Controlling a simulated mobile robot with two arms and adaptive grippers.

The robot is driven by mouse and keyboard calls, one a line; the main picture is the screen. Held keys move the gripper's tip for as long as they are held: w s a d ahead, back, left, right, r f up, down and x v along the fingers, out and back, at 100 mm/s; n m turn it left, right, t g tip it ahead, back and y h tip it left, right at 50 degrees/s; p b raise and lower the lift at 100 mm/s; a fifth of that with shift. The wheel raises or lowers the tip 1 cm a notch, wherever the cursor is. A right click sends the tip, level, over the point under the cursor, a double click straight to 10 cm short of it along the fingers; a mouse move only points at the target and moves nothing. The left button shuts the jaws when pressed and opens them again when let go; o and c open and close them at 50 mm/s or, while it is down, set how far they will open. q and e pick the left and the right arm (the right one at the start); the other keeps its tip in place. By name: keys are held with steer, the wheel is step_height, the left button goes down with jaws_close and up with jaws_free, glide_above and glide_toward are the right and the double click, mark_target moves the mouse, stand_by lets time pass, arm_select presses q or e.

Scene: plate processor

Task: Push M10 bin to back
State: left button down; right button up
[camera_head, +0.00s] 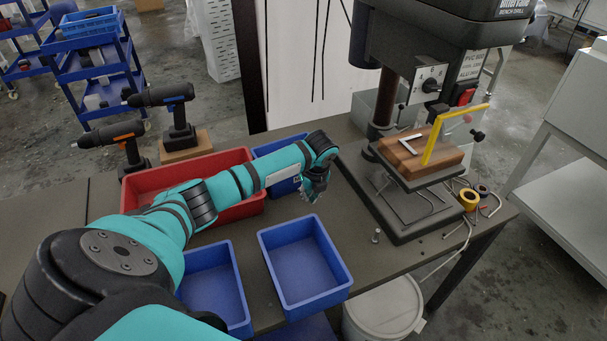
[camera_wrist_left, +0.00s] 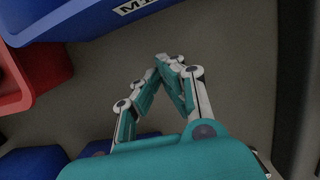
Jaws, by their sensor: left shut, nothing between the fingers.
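A blue bin (camera_head: 262,150) stands at the back of the bench beside the red bin, partly hidden behind my left arm. In the left wrist view its blue wall (camera_wrist_left: 95,22) fills the top left, with a label that begins "M1"; the rest is cut off. My left gripper (camera_head: 314,194) is shut and empty, low over the bench just in front and to the right of this bin. In the left wrist view the fingertips (camera_wrist_left: 172,62) meet over bare bench, apart from the bin wall. My right gripper is not in view.
A long red bin (camera_head: 137,188) lies left of the blue one. Two more blue bins (camera_head: 335,262) (camera_head: 240,300) sit at the front edge. A bench drill (camera_head: 395,225) stands to the right. Two power drills (camera_head: 178,115) stand at the back left.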

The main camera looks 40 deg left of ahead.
mark_target(290, 185)
arm_select(q)
steer(key=a, duration=0.1)
steer(key=w+a, duration=0.1)
steer(key=a+f, duration=0.1)
steer(key=shift+w+a, duration=0.35)
steer(key=shift+w, duration=0.05)
